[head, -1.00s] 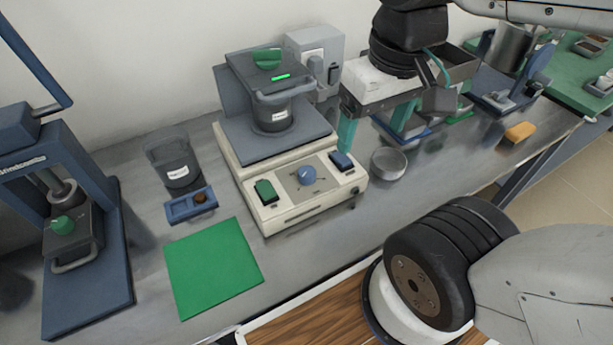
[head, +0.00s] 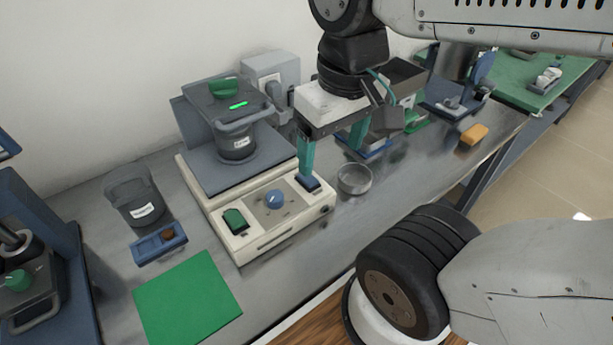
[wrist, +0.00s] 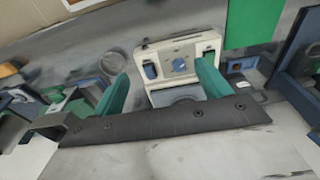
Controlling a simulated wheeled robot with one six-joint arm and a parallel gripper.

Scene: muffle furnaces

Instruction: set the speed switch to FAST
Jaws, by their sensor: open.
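The pale mixer-like machine (head: 245,243) has a front panel with a green rocker switch (head: 234,220) at left, a blue round knob (head: 274,199) in the middle and a blue rocker switch (head: 309,184) at right. The labels are too small to read, so I cannot tell which one is the speed switch. My gripper (head: 330,161) is open and empty, with teal fingers pointing down. In the head view its left finger ends just over the blue rocker; contact is unclear. In the wrist view the blue rocker (wrist: 150,71) and the knob (wrist: 180,65) show between the fingers.
A dark cup (head: 238,148) stands on the machine's platform. A round metal dish (head: 354,180) sits right of the machine. A green mat (head: 187,298), a blue tray (head: 158,244) and a dark beaker (head: 135,200) are at left. A yellow block (head: 473,135) lies near the bench edge.

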